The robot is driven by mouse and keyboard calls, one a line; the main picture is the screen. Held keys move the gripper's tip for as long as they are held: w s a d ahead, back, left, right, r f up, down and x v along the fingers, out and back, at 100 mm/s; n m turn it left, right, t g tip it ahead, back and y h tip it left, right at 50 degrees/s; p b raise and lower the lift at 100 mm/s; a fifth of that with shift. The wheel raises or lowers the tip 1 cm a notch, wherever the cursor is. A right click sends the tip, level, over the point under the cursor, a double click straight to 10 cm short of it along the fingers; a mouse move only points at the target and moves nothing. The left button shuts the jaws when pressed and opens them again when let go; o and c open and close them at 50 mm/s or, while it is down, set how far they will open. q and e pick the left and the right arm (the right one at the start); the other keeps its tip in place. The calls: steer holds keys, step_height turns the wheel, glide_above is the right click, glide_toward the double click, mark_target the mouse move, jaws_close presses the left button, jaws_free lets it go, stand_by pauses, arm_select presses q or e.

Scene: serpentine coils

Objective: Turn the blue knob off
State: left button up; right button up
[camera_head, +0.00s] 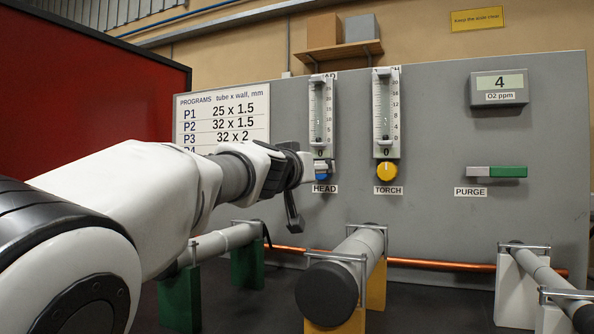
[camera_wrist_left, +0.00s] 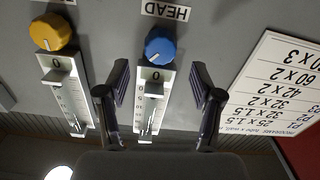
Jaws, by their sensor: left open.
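The blue knob (camera_head: 322,174) is on the grey panel between a 0 mark and the HEAD label (camera_head: 325,189), partly hidden behind my left gripper (camera_head: 306,190) in the head view. In the left wrist view, which is upside down, the blue knob (camera_wrist_left: 160,46) shows whole. There my left gripper (camera_wrist_left: 158,72) is open and empty, its fingers apart on either side of the HEAD flow gauge (camera_wrist_left: 153,100), with the knob just beyond the fingertips. No contact with the knob shows. My right gripper is not in view.
A yellow knob (camera_head: 386,172) labelled TORCH sits beside the blue one under its own gauge (camera_head: 386,110). A purge slider (camera_head: 495,171) and O2 display (camera_head: 499,88) are to the right. Grey tubes on stands (camera_head: 374,285) and a copper pipe (camera_head: 440,264) lie below.

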arm_select(q)
steer(key=v, duration=0.7)
steer(key=shift+s, duration=0.2)
steer(key=shift+a, duration=0.1)
